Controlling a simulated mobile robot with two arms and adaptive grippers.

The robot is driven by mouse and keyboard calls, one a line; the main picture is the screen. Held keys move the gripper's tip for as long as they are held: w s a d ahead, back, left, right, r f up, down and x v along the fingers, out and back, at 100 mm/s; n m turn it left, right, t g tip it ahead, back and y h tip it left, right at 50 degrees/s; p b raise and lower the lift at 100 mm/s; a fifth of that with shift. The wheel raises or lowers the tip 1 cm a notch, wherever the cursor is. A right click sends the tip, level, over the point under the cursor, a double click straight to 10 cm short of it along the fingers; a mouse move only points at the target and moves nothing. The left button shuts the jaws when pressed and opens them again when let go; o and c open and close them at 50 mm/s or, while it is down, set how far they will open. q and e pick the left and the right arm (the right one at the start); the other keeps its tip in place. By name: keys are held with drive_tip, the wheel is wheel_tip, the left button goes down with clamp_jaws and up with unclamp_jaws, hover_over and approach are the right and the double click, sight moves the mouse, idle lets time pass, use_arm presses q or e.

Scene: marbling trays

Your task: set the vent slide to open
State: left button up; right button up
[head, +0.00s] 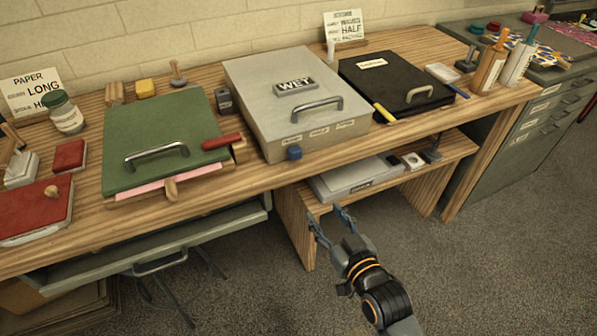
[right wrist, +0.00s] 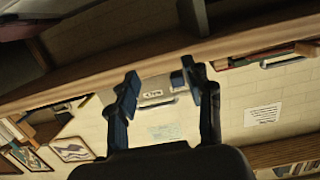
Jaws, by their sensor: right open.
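No part marked as a vent slide can be read for certain. A small blue knob (head: 294,153) sits low on the front of the grey box (head: 350,132), whose lid reads WET and has a metal handle. The box front also carries several small labels, too small to read. My right gripper (head: 327,213) is open and empty, in front of the bench and below the blue knob, apart from it. In the right wrist view its two fingers (right wrist: 160,78) are spread, with a pale labelled panel (right wrist: 150,97) behind them. My left gripper is not in view.
A green-lidded box (head: 160,128) stands left of the grey box, and a black-lidded box (head: 385,75) right of it. A lower shelf (head: 425,167) holds a flat grey case (head: 345,183) near my right gripper. The floor (head: 470,260) at right is clear.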

sight(297, 156)
wheel_tip(297, 156, up, 7)
drive_tip(key=t+y, duration=0.1)
drive_tip(key=x, duration=1.3)
drive_tip(key=shift+s+a+r, duration=0.1)
drive_tip(key=shift+a+r, duration=0.15)
drive_tip(key=shift+a, duration=0.2)
clamp_jaws()
